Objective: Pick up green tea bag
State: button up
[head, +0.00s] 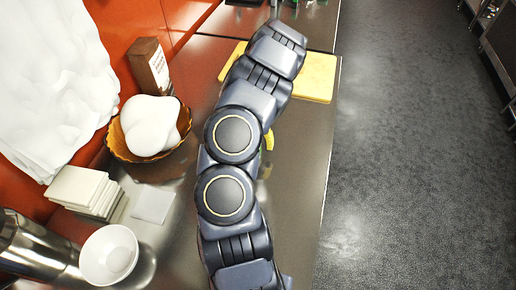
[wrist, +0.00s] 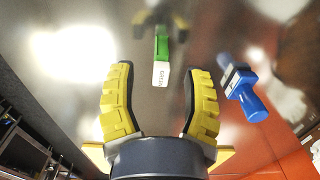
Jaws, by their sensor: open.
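The green tea bag (wrist: 162,47) shows in the wrist view as a small green packet with a white end that carries lettering. It lies ahead of my gripper (wrist: 160,69), roughly centred between the two yellow fingertips. My gripper is open and nothing is seen held. I cannot tell the exact gap between the fingers and the packet. In the head view my arm hides the tea bag, and only a bit of a yellow finger (head: 269,139) shows beside the arm.
A blue object (wrist: 243,91) lies right of the tea bag in the wrist view. On the steel counter (head: 297,170) are a yellow board (head: 317,77), a brown box (head: 148,66), a basket (head: 119,147), white stacked squares (head: 83,191) and a white bowl (head: 108,256).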

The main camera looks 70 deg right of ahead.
notch_tip(320, 180, down, 3)
jog(key=shift+f, duration=0.1)
grip_shut()
jog(key=shift+r, duration=0.2)
